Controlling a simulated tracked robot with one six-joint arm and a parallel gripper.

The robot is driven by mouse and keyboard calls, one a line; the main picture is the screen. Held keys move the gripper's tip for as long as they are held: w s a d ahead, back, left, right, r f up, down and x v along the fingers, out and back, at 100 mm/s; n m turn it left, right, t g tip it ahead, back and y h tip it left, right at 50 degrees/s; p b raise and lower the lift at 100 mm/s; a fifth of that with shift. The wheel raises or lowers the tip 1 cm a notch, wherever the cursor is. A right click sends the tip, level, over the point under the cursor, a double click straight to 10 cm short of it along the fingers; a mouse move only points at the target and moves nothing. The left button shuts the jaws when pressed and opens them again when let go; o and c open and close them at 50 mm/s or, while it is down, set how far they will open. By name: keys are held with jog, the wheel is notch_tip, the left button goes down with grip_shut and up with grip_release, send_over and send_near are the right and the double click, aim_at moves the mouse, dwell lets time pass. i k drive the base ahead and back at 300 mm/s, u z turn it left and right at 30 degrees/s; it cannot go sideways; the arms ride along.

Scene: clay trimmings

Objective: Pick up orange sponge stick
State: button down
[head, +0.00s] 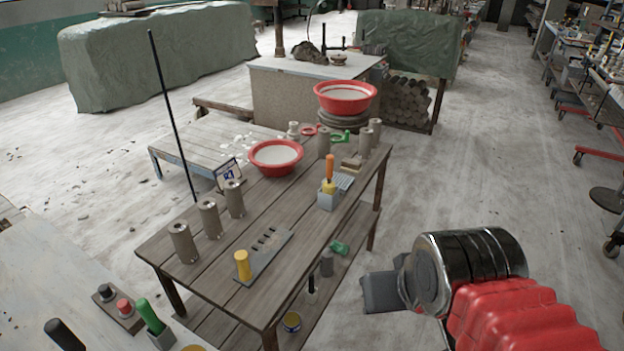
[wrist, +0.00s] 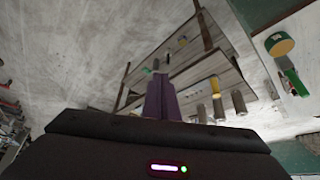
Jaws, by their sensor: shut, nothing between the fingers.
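The orange sponge stick (head: 329,170) stands upright in a small grey holder (head: 327,201) on the right part of the wooden table (head: 190,285). Its lower end is hidden in the holder. I cannot make it out in the wrist view. My gripper (head: 380,293) is to the right of the table in the head view, apart from the stick. In the wrist view my gripper's fingers (wrist: 160,97) are together with nothing between them.
Grey cylinders (head: 209,218) and a yellow cylinder (head: 242,265) stand on the table. A red bowl (head: 276,156) sits farther back. A thin dark pole (head: 172,113) rises behind the table. The floor (head: 455,185) to the right is clear.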

aim_at(329, 186)
jog(key=z, duration=1.35)
jog(key=i, duration=2.2)
jog(key=u, duration=0.25)
